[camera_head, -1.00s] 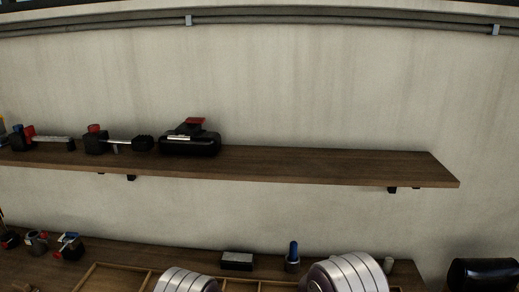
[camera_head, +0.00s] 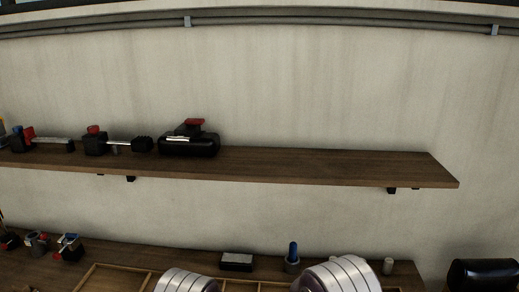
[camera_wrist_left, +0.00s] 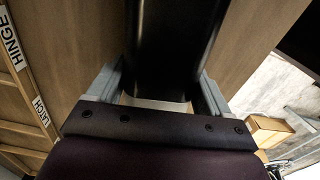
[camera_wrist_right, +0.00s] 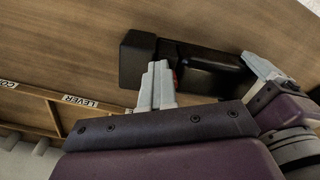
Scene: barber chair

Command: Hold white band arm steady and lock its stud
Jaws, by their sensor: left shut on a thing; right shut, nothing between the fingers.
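My left gripper (camera_wrist_left: 158,75) is shut on a long black piece (camera_wrist_left: 175,45) that runs away from it between the fingers. A pale strip (camera_wrist_left: 155,103) crosses at its near end; I cannot tell whether it is the white band. In the right wrist view the held piece shows as a black arm (camera_wrist_right: 205,75) with a wider block (camera_wrist_right: 136,58) at one end and a small red part beside the fingers. My right gripper (camera_wrist_right: 158,68) is shut and empty, its tips close beside this block; contact cannot be told. Neither gripper shows in the head view. The stud is not clearly visible.
A wooden tray (camera_wrist_left: 15,65) has compartments labelled HINGE, LATCH and LEVER. On the wall shelf (camera_head: 330,168) stand several black parts with red tops. A black box (camera_head: 237,262), a blue-topped item (camera_head: 293,256) and a black padded thing (camera_head: 485,273) are on or by the bench.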

